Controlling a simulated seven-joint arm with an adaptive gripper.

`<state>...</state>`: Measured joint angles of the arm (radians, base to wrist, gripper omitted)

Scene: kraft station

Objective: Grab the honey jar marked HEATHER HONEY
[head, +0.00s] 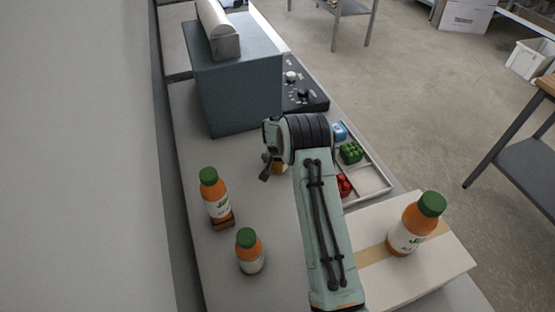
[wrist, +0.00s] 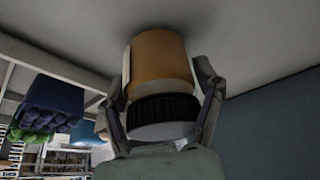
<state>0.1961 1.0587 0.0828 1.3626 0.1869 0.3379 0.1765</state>
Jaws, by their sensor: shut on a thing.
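In the wrist view an amber honey jar (wrist: 162,62) with a black ribbed lid (wrist: 162,108) sits between the two fingers of my gripper (wrist: 161,76). The gripper is shut on the jar's sides. The view is turned over, so the lid points down in it and the jar's base meets the grey worktop at the top. I cannot tell whether the base touches. A pale label edge shows on the jar's left, with no readable text. In the head view my gripper (head: 268,166) is beside the amber jar (head: 280,168), mostly hidden by my arm.
Orange bottles with green caps stand at left (head: 215,195), front (head: 250,252) and on a cardboard box (head: 375,258) at right (head: 412,225). A blue-grey block (head: 238,88) stands behind my gripper. A tray (head: 372,182) with blue, green and red items lies right of my arm.

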